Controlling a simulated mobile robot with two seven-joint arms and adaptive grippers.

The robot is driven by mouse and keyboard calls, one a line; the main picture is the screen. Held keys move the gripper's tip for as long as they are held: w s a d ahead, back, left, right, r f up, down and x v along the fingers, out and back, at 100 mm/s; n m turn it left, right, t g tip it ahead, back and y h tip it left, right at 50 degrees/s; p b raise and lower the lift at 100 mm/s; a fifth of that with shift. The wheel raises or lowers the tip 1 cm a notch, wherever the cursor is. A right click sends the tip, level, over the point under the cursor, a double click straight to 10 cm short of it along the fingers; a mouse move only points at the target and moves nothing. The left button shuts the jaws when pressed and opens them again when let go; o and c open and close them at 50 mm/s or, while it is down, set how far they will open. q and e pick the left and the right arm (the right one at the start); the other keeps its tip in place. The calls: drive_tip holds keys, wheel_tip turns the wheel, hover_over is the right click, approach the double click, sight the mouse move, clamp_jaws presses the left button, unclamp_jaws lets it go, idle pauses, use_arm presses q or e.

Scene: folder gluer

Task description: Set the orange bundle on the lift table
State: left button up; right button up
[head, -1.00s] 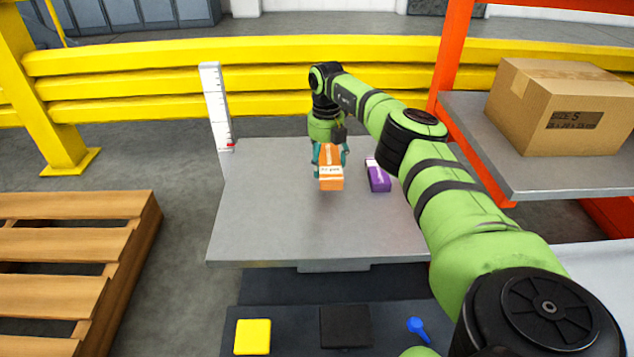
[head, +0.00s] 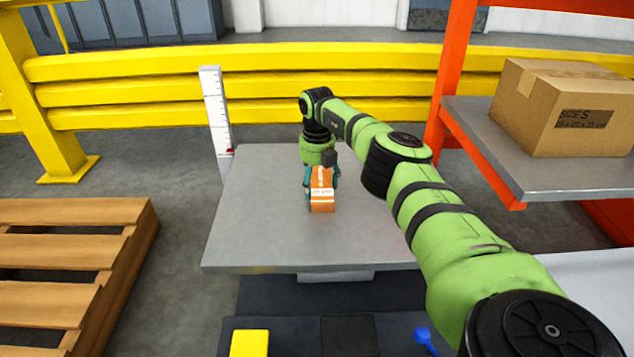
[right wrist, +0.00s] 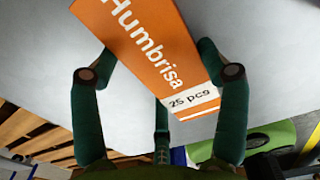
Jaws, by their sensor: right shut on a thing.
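The orange bundle (head: 321,200), a box with a white band, is over the grey lift table (head: 255,225) in the head view. My right gripper (head: 322,180) is shut on it from above, with teal fingers on both sides. My left gripper is not in view.
A white scale post (head: 217,120) stands at the table's back left. A shelf (head: 480,170) with a cardboard box (head: 560,110) is at the right. A pallet (head: 70,260) lies at the left. The table's left and front areas are clear.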

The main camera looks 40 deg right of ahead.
drive_tip(key=o, duration=1.2)
